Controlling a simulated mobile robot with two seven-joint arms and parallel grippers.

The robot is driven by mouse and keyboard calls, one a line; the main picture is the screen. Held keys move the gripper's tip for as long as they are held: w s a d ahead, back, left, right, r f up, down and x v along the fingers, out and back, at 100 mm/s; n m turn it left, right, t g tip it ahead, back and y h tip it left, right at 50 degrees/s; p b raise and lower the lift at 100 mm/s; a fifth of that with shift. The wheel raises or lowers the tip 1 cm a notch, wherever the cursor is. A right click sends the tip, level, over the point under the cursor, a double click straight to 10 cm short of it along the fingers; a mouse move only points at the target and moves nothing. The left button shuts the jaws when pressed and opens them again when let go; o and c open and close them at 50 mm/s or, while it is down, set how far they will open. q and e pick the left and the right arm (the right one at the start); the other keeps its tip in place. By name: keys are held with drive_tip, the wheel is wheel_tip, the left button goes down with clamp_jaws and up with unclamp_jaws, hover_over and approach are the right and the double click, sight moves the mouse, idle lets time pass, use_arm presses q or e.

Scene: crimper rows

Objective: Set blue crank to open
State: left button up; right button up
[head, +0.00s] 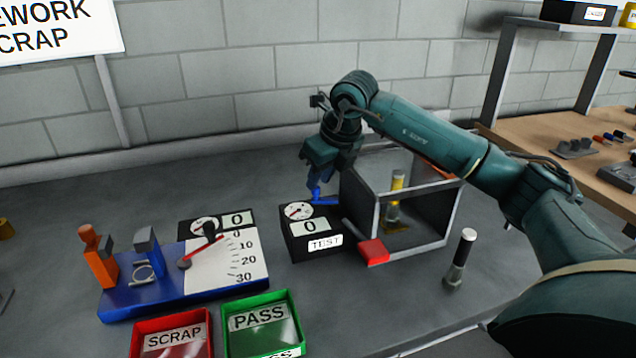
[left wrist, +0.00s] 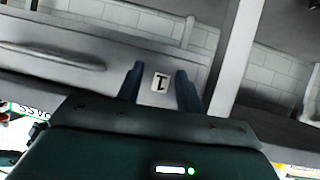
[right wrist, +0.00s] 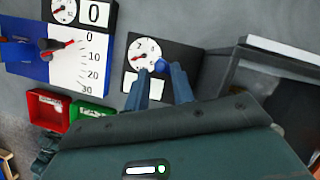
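The blue crank (head: 324,201) is at the back of the black TEST box (head: 308,248), beside the box's round gauge. Its arm lies roughly level in the head view. My right gripper (head: 316,187) reaches down to the crank from above. In the right wrist view the crank's blue knob (right wrist: 160,65) sits between the fingertips, which are drawn in close on both sides. The fingers hide part of the crank there. My left gripper (left wrist: 158,78) is open and empty, away from the crank; the head view does not show it.
An open-fronted chamber (head: 446,222) with a red handle (head: 374,251) stands right of the TEST box. A blue fixture (head: 172,292) with a scale is to the left. Red SCRAP (head: 137,334) and green PASS (head: 293,307) trays lie in front. A black-and-silver cylinder (head: 461,257) stands at right.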

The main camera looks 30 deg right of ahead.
drive_tip(key=a+v, duration=0.1)
drive_tip(key=v, duration=0.9)
drive_tip(key=shift+s+d+r, duration=0.2)
drive_tip(key=shift+d+r, duration=0.15)
drive_tip(key=shift+d, duration=0.1)
